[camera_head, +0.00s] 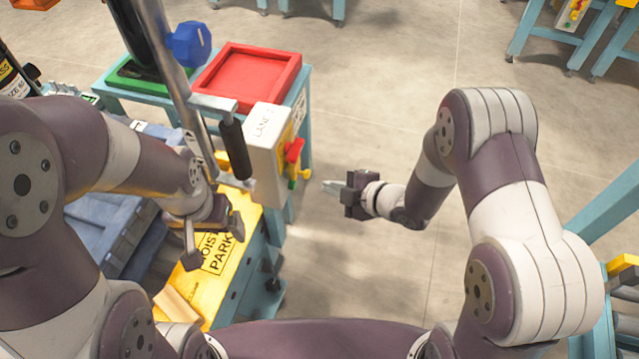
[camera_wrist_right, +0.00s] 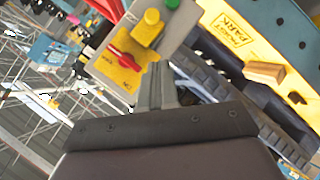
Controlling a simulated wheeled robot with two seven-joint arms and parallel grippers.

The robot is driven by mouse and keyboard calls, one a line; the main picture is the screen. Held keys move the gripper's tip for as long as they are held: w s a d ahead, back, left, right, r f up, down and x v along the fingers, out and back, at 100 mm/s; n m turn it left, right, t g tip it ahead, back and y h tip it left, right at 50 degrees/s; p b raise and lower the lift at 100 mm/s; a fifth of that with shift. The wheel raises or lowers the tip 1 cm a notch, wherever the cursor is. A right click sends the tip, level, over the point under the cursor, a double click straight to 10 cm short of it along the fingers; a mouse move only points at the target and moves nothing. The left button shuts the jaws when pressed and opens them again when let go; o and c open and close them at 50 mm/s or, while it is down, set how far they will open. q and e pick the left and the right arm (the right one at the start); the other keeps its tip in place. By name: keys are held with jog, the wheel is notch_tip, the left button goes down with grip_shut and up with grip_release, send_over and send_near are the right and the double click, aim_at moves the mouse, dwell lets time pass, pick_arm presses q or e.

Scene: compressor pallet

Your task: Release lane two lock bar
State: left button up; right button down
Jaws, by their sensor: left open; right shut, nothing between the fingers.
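The lane control box (camera_head: 263,150), white and marked "LANE", stands at the centre. A red handle (camera_head: 294,152) is on its right face. My left gripper (camera_head: 213,240) is open over the yellow "PARK" surface (camera_head: 240,262). I cannot make out a lock bar for certain.
A metal post (camera_head: 172,75) with a black-gripped handle (camera_head: 235,148) stands just left of the box. A red tray (camera_head: 248,77) is behind it on a blue-framed table. A wooden block (camera_head: 178,305) lies at the lower left. Open floor (camera_head: 370,100) is behind my right gripper.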

pick_arm(q)
jog(key=shift+s+r, duration=0.2)
pick_arm(e)
jog(key=v, duration=0.3)
jog(key=shift+s+r, duration=0.1)
jog(key=shift+s, duration=0.1)
pick_arm(q)
jog(key=shift+s, duration=0.1)
